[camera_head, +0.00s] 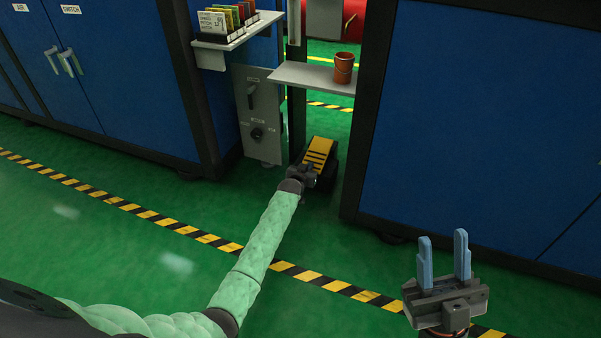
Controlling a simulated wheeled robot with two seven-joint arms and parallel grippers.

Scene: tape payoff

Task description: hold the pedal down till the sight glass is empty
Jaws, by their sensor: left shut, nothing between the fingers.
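The pedal (319,151), yellow with black stripes, sits low on the floor between the two blue cabinets, at the foot of a dark post. My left arm reaches out to it, and my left gripper (309,173) is at the pedal's near edge, shut and empty. The gripper covers that edge, so I cannot tell whether it touches or presses the pedal. A pale upright strip (294,22) on the post may be the sight glass; it is cut off at the top and its level is not readable. My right gripper (443,258) is open and empty at the lower right, its blue fingers pointing up.
A grey panel (258,115) with a handle and a knob stands left of the post. A shelf (290,74) with an orange-brown bucket (343,68) juts out above the pedal. Cards stand on a higher shelf (245,36). The green floor in front is clear, crossed by striped tape.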

